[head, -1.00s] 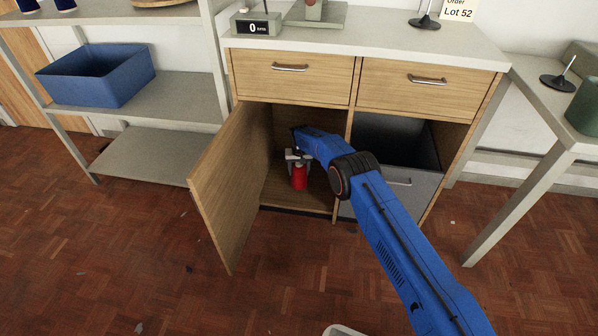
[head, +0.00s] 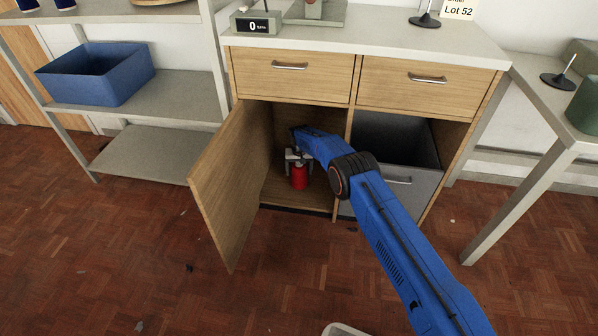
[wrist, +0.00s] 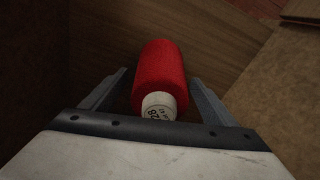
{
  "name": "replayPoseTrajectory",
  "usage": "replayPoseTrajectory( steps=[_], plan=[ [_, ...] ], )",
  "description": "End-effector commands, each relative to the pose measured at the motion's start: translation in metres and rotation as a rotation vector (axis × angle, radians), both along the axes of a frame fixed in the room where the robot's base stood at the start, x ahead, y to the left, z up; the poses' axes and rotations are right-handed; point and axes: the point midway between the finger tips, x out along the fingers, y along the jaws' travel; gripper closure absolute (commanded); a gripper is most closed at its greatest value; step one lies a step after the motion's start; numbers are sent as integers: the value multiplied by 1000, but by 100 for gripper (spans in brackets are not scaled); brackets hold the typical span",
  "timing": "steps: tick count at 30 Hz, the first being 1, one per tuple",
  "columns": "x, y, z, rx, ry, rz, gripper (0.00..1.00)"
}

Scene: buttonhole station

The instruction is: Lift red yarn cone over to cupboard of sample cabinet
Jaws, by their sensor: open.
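The red yarn cone (head: 299,177) stands on the floor of the open cupboard (head: 282,200), in the lower left of the sample cabinet (head: 291,77). My gripper (head: 297,160) is inside the cupboard, just above the cone's top. In the wrist view the red yarn cone (wrist: 160,77) lies between the two fingers of my gripper (wrist: 160,88), with a gap to each finger. The jaws are open. A pale printed label or top shows at the cone's near end. The cone's base is partly hard to see in shadow.
The cupboard door (head: 232,183) stands swung open to the left. A grey bin drawer (head: 384,185) fills the lower right of the cabinet. A shelf unit with a blue bin (head: 97,76) is at left, a table (head: 548,110) at right. Floor in front is mostly clear.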

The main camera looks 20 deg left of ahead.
Motion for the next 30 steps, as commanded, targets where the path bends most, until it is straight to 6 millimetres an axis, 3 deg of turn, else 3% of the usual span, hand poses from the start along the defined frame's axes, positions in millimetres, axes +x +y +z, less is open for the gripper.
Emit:
replayPoseTrajectory(
  steps=[5,21,30],
  plan=[
    [-1,0,17,2,-1,0,19],
    [-10,-4,103,2,-2,0,19],
    [-13,-6,118,0,-1,0,19]
  ],
)
